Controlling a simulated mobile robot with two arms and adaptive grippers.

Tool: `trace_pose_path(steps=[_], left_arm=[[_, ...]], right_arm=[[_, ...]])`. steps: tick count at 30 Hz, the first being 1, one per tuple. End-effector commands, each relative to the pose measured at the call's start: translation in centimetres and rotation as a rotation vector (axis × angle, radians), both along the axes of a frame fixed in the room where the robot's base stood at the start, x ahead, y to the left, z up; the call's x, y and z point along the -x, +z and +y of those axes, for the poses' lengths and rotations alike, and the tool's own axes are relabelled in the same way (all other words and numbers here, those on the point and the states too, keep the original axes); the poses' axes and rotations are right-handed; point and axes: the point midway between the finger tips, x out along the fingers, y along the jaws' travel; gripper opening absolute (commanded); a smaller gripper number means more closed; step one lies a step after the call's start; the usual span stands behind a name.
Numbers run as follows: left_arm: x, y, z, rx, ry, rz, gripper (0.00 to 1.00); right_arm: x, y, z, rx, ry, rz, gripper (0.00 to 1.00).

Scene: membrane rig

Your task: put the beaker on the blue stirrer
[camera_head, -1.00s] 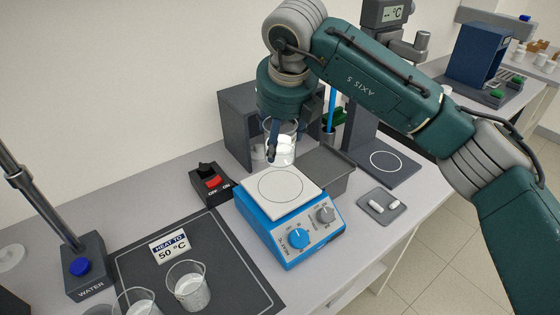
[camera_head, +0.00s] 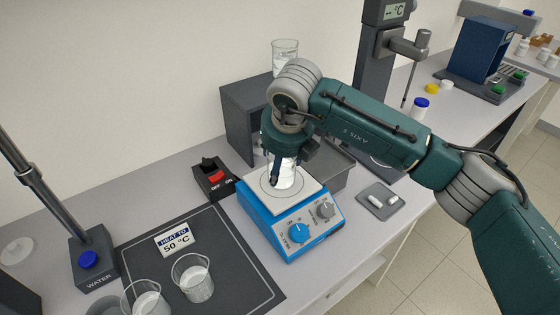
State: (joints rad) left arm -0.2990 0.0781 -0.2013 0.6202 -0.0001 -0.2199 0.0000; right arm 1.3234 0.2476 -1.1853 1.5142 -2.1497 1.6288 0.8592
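The blue stirrer (camera_head: 277,239) stands mid-counter with a white square plate (camera_head: 256,196) marked with a ring. My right gripper (camera_head: 288,168) points down over the plate and is shut on a clear glass beaker (camera_head: 287,178) with white content. The beaker is upright inside the ring; I cannot tell whether its base touches the plate or is just above it. The gripper hides the beaker's upper part. My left gripper is not in view.
A black switch box (camera_head: 213,180) stands left of the stirrer. Another beaker (camera_head: 286,60) stands on the dark box (camera_head: 240,122) behind. A small tray (camera_head: 378,201) with white stir bars lies right.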

Motion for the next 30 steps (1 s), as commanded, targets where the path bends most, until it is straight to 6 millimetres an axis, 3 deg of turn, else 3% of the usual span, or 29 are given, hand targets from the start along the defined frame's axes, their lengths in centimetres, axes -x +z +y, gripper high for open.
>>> trace_pose_path(steps=[2,3,5,18,30], left_arm=[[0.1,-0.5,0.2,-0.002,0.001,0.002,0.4],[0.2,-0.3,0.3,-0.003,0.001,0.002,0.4],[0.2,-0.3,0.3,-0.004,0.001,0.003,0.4],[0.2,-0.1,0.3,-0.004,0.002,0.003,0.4],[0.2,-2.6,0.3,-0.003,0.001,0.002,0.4]], right_arm=[[0.0,-0.3,0.0,0.0,0.0,-0.001,0.1],[0.0,-0.2,0.0,0.0,0.0,0.0,0.69],[0.0,-0.2,0.0,0.0,0.0,0.001,0.8],[0.1,0.6,0.0,-0.001,0.0,-0.002,0.8],[3.2,8.1,-0.8,-0.001,0.001,-0.004,0.8]])
